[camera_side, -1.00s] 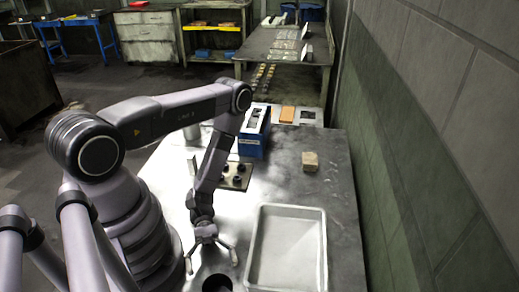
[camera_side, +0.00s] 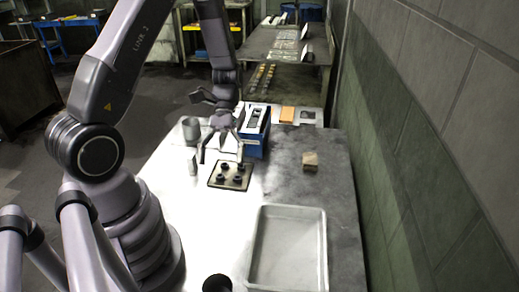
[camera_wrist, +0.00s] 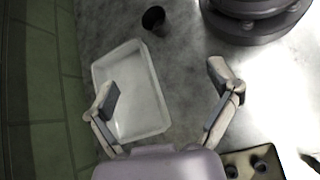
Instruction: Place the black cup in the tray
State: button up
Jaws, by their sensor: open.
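The black cup (camera_side: 217,284) stands on the table at the bottom edge of the side view, left of the tray, and is partly cut off. It also shows at the top of the wrist view (camera_wrist: 153,19), outside the tray. The grey-white tray (camera_side: 288,252) is empty; the wrist view shows it too (camera_wrist: 140,95). My gripper (camera_side: 220,160) is open and empty, raised over the far part of the table, well away from the cup. In the wrist view, my gripper's fingers (camera_wrist: 163,84) are spread wide.
A dark plate with several black knobs (camera_side: 230,176) lies under my gripper. A blue box (camera_side: 256,140) and a grey cylinder (camera_side: 190,130) stand near it. A tan block (camera_side: 310,161) sits right of these. The wall (camera_side: 420,160) runs along the right side. The table between plate and tray is clear.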

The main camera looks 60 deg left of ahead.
jog(key=s+r+m+t+y, duration=0.3)
jog(key=r+t, duration=0.2)
jog(key=r, duration=0.5)
jog(key=s+r+m+t+y, duration=0.3)
jog(key=r+t, duration=0.3)
jog(key=r, duration=0.5)
jog(key=shift+s+a+r+y, duration=0.2)
jog(key=shift+s+a+y, duration=0.15)
jog(key=shift+y, duration=0.35)
jog(key=shift+o, duration=0.5)
jog(key=shift+s+r+t, duration=0.35)
jog(key=shift+s+t, duration=0.05)
jog(key=shift+t, duration=0.1)
